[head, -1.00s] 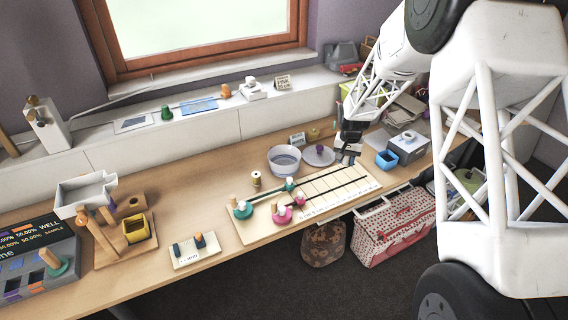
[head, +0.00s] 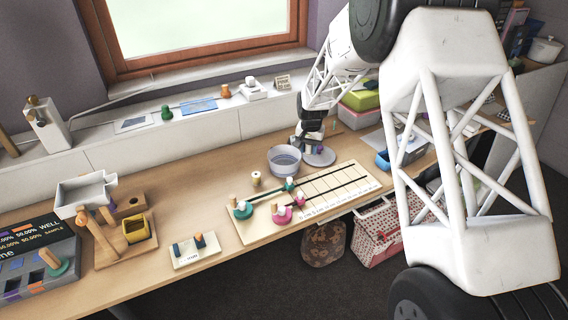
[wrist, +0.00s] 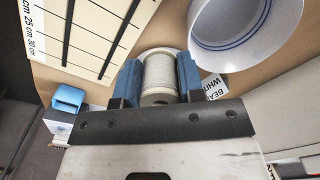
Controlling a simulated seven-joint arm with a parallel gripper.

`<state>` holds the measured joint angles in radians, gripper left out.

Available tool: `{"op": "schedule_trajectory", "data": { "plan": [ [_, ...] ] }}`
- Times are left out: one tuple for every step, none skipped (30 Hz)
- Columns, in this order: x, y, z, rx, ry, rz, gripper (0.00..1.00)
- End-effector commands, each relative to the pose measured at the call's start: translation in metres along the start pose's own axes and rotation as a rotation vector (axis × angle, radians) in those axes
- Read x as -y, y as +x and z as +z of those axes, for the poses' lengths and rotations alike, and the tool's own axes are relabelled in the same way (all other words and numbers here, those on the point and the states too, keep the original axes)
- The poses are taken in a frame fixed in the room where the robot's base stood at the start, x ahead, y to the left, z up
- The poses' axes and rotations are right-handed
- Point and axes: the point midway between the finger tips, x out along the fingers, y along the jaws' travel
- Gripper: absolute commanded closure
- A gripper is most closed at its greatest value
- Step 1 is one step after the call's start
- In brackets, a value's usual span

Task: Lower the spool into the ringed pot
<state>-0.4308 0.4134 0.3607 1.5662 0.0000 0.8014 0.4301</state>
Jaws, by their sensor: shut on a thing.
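The ringed pot (head: 285,161) is a round white pot with blue rings, standing open on the bench in the head view. In the wrist view the pot (wrist: 222,38) lies at the upper right, its inside showing pale and empty. My gripper (head: 308,146) is just right of the pot, above a grey lid. In the wrist view its blue fingers (wrist: 157,80) are shut on a pale grey spool (wrist: 158,72), which is beside the pot, not over its opening. In the head view the held spool is too hidden to make out.
The grey lid (head: 323,158) lies right of the pot. A small spool (head: 256,179) stands left of it. A ruled board (head: 334,189) with coloured pegs lies in front. A blue box (head: 382,160) stands to the right. A small lettered card (wrist: 214,86) shows near my fingers.

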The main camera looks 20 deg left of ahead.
Motion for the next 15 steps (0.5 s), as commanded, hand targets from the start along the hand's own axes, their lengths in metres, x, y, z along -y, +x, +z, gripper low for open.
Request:
{"op": "schedule_trajectory", "data": {
  "plan": [
    [0.007,0.001,0.000,0.000,-0.001,0.000,0.87],
    [0.012,0.001,0.000,0.000,-0.001,0.000,0.87],
    [0.018,0.001,0.000,0.000,-0.001,0.000,0.87],
    [0.022,0.000,0.000,-0.001,-0.001,0.000,0.87],
    [0.026,0.000,0.000,-0.001,-0.002,-0.001,0.87],
    [0.032,0.001,0.000,-0.001,-0.002,0.000,0.87],
    [0.036,0.001,0.001,0.000,-0.002,0.000,0.87],
    [0.040,0.001,0.001,0.000,-0.001,0.000,0.87],
    [0.045,0.001,0.001,0.000,-0.001,0.000,0.87],
    [0.050,0.001,0.001,0.001,-0.001,0.000,0.87],
    [0.054,0.001,0.001,0.000,-0.001,0.000,0.87],
    [0.060,0.001,0.001,0.000,-0.002,0.000,0.87],
    [0.064,0.002,0.001,0.001,-0.002,0.000,0.87],
    [0.068,0.002,0.001,0.001,-0.001,0.000,0.87],
    [0.073,0.002,0.001,0.000,-0.001,0.000,0.87]
  ]
}}
